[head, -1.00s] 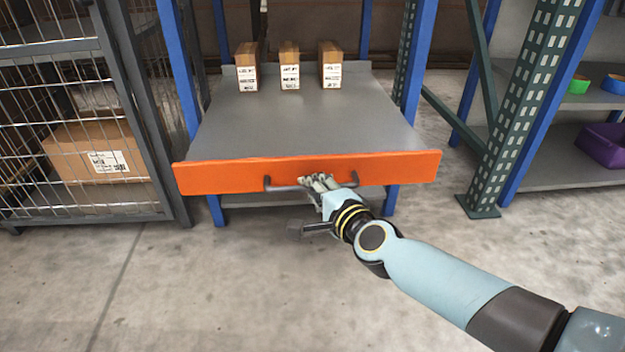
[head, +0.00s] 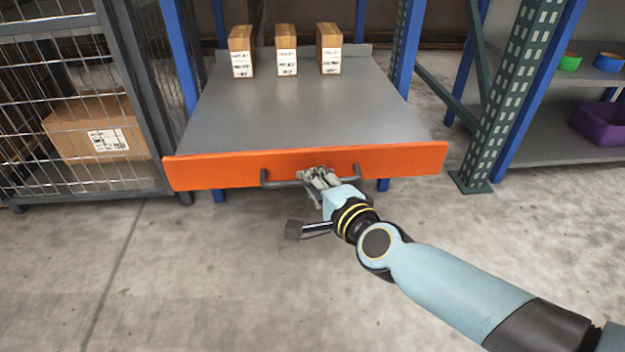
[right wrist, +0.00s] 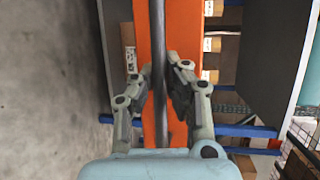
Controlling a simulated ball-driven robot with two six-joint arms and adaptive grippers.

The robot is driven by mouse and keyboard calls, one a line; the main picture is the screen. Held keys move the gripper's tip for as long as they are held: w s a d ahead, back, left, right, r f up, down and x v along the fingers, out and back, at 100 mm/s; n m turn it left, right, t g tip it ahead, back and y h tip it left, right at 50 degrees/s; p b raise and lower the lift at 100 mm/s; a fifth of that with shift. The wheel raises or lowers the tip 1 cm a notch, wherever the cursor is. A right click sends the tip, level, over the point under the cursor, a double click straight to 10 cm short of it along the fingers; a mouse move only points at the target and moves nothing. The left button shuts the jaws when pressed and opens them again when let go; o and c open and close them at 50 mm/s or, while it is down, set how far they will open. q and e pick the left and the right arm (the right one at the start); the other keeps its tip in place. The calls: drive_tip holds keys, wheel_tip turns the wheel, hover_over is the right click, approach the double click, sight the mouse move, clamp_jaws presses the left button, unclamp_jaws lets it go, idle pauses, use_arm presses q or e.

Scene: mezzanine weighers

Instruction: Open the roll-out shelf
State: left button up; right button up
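The roll-out shelf (head: 290,112) is a grey deck with an orange front panel (head: 220,172), and it stands out in front of its blue rack posts. A dark bar handle (head: 265,180) runs along the panel's front. My right gripper (head: 317,176) is at the handle, right of its middle. In the right wrist view the handle bar (right wrist: 158,50) passes between the two fingers of my right gripper (right wrist: 157,82), which are closed about it. The orange panel (right wrist: 185,30) lies just behind the bar. My left gripper is not in view.
Three labelled cartons (head: 287,50) stand at the back of the shelf deck. A mesh cage (head: 60,100) is close on the left. A green perforated upright (head: 510,90) and a rack with a purple bin (head: 600,122) are on the right. The floor in front is clear.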

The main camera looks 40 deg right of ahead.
drive_tip(key=o, duration=0.5)
drive_tip(key=shift+o, duration=0.2)
drive_tip(key=shift+s, duration=0.1)
drive_tip(key=v, duration=1.1)
drive_tip(key=shift+s, duration=0.4)
drive_tip(key=shift+a, duration=0.1)
